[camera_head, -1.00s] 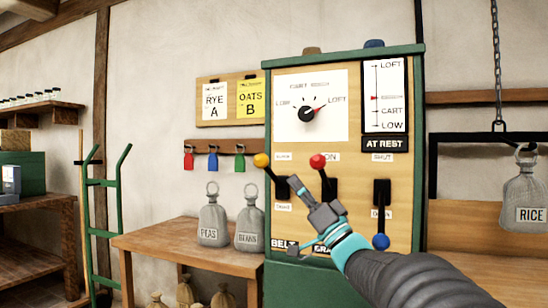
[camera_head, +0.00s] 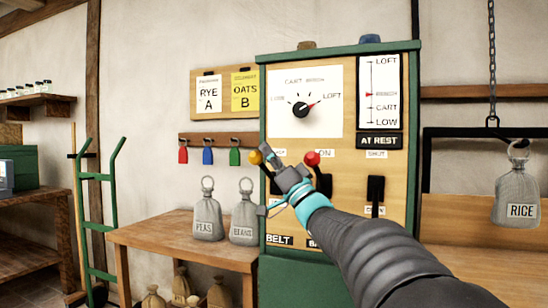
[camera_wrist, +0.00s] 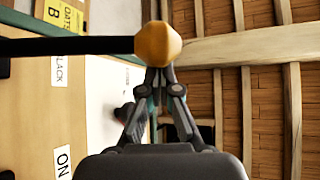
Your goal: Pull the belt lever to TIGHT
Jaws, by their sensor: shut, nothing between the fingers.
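The belt lever's yellow knob (camera_head: 256,157) is on the left of the panel, above the BELT plate (camera_head: 279,240). Its lever is tilted up, by the upper label; the wrist view shows that label as SLACK (camera_wrist: 60,65). My gripper (camera_head: 270,159) is shut and empty, its fingertips right by the knob. In the wrist view the yellow knob (camera_wrist: 158,44) stands just past my fingertips (camera_wrist: 157,75), with its dark shaft running left. Whether they touch I cannot tell. My gripper and wrist hide part of the slot and the lower label.
A red-knobbed lever (camera_head: 312,158) stands close right of my gripper, up at ON. A wooden table (camera_head: 165,236) with PEAS (camera_head: 207,217) and BEANS (camera_head: 243,220) sacks stands left of the panel (camera_head: 350,150).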

